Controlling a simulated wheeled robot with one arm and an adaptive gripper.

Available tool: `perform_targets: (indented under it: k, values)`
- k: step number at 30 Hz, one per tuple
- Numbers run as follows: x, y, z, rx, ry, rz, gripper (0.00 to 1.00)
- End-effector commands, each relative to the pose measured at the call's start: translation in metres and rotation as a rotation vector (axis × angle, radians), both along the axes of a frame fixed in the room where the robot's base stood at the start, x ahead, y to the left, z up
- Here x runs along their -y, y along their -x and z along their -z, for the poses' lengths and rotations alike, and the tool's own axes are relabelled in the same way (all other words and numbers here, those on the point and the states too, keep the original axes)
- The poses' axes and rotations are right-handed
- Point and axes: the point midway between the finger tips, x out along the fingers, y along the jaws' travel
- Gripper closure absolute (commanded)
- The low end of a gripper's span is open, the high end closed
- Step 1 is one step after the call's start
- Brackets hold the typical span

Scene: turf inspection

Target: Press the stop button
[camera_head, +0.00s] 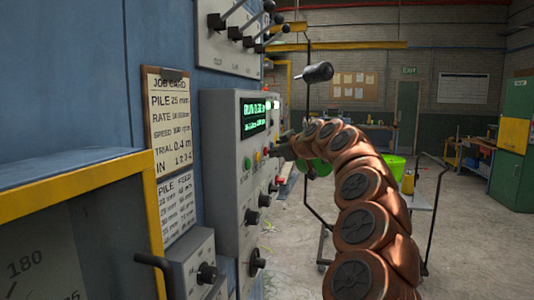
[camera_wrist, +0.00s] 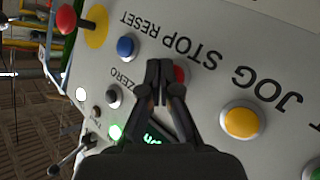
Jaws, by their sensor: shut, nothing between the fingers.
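The red stop button (camera_wrist: 181,75) is on the grey control panel (camera_wrist: 215,30), by the printed word STOP. It is partly hidden behind my gripper (camera_wrist: 160,68). My gripper is shut and empty, with its fingertips overlapping the left edge of the red button in the wrist view. I cannot tell whether the tips touch the button or panel. In the head view my gripper (camera_head: 279,151) is a dark shape at the panel's right side, and the panel (camera_head: 222,160) stands upright on the blue machine.
In the wrist view, a blue button (camera_wrist: 126,46), a yellow button (camera_wrist: 241,122), a black button (camera_wrist: 113,96) and a red mushroom knob (camera_wrist: 65,18) surround the spot. Levers (camera_head: 238,33) jut out above the panel in the head view. A green bin (camera_head: 394,167) stands behind my arm.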

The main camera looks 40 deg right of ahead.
Motion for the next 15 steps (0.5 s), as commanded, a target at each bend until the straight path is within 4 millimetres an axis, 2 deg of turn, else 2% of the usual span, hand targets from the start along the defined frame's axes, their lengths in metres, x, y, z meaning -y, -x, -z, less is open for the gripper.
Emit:
perform_targets:
  k: [15]
  values:
    - [-0.0033,-0.0044,0.0000,0.000,0.000,0.000,1.00]
